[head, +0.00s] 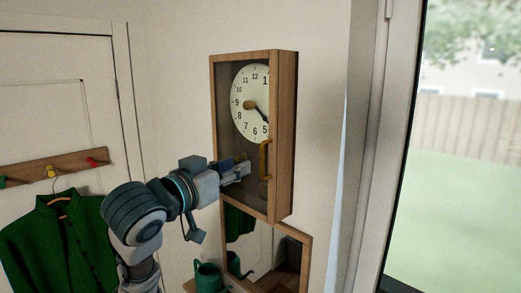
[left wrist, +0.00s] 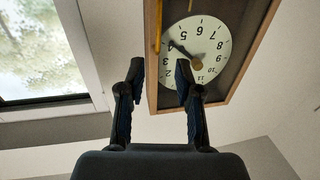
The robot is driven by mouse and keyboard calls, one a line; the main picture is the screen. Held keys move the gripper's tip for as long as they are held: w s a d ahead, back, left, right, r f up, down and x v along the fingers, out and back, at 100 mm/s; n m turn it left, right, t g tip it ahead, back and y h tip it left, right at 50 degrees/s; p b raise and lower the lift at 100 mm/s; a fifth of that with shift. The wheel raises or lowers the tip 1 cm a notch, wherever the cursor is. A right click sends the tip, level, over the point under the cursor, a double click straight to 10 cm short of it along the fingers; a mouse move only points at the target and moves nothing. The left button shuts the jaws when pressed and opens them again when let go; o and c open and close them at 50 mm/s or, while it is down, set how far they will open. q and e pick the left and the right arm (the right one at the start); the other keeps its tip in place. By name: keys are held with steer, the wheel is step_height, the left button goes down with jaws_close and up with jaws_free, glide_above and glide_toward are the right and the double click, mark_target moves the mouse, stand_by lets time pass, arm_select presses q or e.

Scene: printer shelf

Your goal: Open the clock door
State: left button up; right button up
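The wall clock (head: 284,120) has a wooden case and a white dial (head: 250,104). Its glazed door (head: 226,135) looks shut. A brass-coloured handle (head: 265,160) sits on the right side of the door; in the left wrist view the handle (left wrist: 158,25) shows near the top, with the dial (left wrist: 208,45) upside down. My left gripper (head: 244,170) is in front of the door, just left of the handle in the head view. In the left wrist view my left gripper (left wrist: 159,72) is open, with nothing between its fingers. My right gripper is out of view.
A green jacket (head: 60,240) hangs from a peg rail (head: 75,165) at left. A window or glass door (head: 465,180) is at right.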

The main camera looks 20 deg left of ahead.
mark_target(261, 154)
arm_select(q)
steer(key=w+p, duration=0.1)
steer(key=w, duration=0.2)
steer(key=w+d+p, duration=0.1)
steer(key=w, duration=0.5)
steer(key=shift+w+d+p, duration=0.35)
steer(key=shift+w+p, duration=0.05)
steer(key=shift+w, duration=0.35)
jaws_close()
